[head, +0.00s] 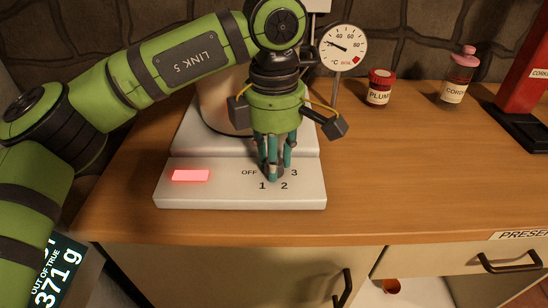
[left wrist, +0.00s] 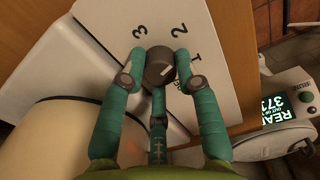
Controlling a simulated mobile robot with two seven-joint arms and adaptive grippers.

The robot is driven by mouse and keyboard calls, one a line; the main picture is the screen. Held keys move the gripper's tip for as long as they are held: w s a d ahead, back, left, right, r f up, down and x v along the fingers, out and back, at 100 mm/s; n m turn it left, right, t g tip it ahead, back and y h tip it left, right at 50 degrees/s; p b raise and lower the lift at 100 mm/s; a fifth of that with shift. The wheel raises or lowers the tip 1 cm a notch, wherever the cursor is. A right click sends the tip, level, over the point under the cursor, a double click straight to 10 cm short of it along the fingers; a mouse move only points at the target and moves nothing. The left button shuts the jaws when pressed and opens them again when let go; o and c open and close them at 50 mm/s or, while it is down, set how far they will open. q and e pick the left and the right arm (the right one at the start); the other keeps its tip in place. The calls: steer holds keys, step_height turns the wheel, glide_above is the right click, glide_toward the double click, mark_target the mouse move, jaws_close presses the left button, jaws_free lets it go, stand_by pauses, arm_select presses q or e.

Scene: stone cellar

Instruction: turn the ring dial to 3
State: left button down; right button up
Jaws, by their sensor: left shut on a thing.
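The dial (left wrist: 158,66) is a dark round knob on the white base (head: 170,195) of an appliance. The marks OFF, 1, 2 and 3 (head: 294,173) are printed around it. In the left wrist view, a pale pointer line on the knob seems to face the 1 side, but it is small. My left gripper (head: 273,172) points down over the dial, its teal fingers closed around the knob. In the head view the fingers hide most of the knob. The left wrist view shows the fingers on its sides. My right gripper is in neither view.
A red lamp (head: 190,175) glows on the base. A dial thermometer (head: 342,47) stands behind. The wooden counter (head: 400,180) is clear right of the base.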

arm_select(q)
steer(key=n, duration=0.2)
steer(key=shift+f+n, duration=0.15)
steer(key=shift+n, duration=0.25)
steer(key=n+b, duration=0.1)
steer(key=n, duration=0.1)
steer(key=shift+n, duration=0.4)
steer(key=n, duration=0.2)
steer(key=shift+n, duration=0.3)
steer(key=n+b, duration=0.1)
steer(key=n, duration=0.1)
steer(key=shift+n, duration=1.3)
steer(key=shift+n+b, duration=0.3)
steer(key=shift+n, duration=0.3)
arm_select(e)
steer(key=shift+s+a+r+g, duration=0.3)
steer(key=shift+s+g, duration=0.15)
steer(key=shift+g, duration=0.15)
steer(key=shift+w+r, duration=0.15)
